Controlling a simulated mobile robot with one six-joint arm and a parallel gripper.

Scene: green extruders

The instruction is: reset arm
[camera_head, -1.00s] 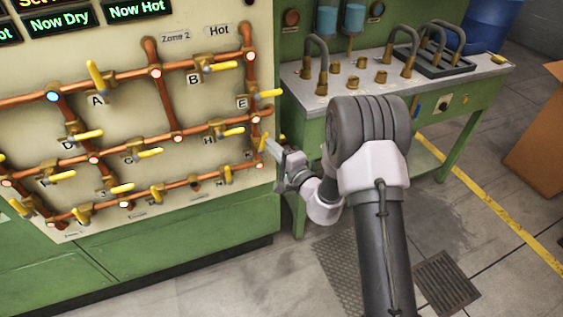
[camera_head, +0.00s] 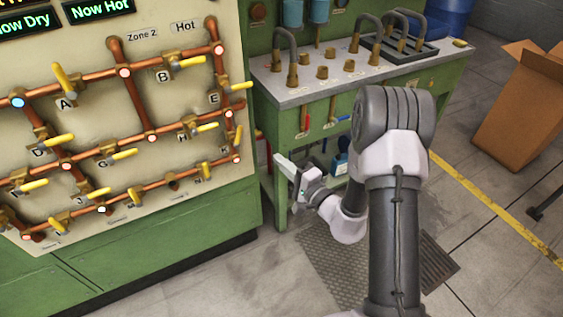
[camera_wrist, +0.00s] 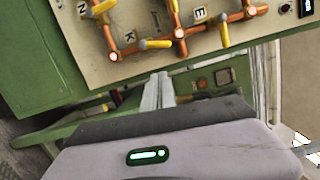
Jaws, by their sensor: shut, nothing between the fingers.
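My gripper (camera_head: 287,167) is at the end of my arm, in the gap in front of the green workbench's left side and to the right of the valve panel (camera_head: 105,165). It is shut and holds nothing. In the wrist view my gripper (camera_wrist: 158,80) points toward the panel's lower edge, with its fingers together. The panel carries copper pipes with several yellow-handled valves marked with letters. The valve at E (camera_head: 236,87) is near the panel's right edge. My gripper appears apart from the panel and its valves.
The green workbench (camera_head: 360,80) stands right of the panel, with bent pipes and brass fittings on top. An open cardboard box (camera_head: 525,105) and a blue barrel (camera_head: 447,18) are at the right. A floor grate (camera_head: 340,262) lies below my arm. Open floor lies to the right.

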